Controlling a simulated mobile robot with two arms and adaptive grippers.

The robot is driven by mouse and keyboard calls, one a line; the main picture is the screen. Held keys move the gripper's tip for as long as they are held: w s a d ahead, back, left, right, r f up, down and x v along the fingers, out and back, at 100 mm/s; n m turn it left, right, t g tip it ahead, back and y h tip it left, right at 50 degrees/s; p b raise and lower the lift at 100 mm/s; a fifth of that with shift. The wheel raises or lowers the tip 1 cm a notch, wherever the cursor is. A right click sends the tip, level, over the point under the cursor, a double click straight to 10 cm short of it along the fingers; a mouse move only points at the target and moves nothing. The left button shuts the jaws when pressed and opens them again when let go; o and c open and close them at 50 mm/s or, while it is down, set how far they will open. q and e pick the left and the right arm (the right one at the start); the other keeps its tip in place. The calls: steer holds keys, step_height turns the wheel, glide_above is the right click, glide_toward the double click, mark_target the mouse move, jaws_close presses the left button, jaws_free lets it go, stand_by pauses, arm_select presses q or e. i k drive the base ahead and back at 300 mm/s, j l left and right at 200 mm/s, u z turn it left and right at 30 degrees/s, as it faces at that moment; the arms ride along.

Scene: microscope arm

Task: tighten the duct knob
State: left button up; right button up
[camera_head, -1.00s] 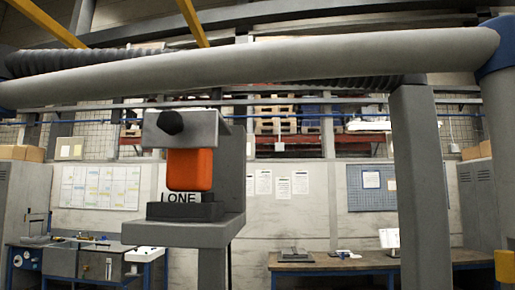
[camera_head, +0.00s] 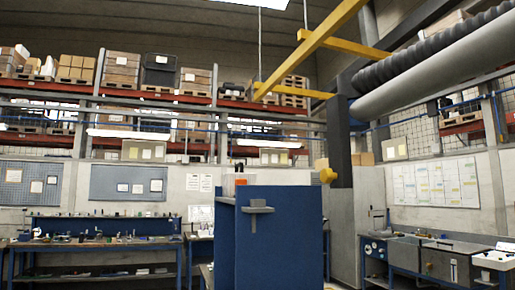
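A thick grey duct (camera_head: 430,77) runs across the upper right, with a dark ribbed hose (camera_head: 440,45) above it. Its left end meets a dark upright post (camera_head: 340,140). A small yellow knob-like part (camera_head: 327,175) shows near the foot of this post; I cannot tell whether it is the duct knob. Neither of my grippers is in view.
A blue cabinet (camera_head: 275,240) with a grey bracket (camera_head: 257,210) on its face stands in the middle foreground. Workbenches (camera_head: 100,245) line the left, and a sink bench (camera_head: 425,262) stands at the right. Pallet racks (camera_head: 120,95) fill the back wall.

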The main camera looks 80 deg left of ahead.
mark_target(327, 175)
steer(key=u, duration=1.95)
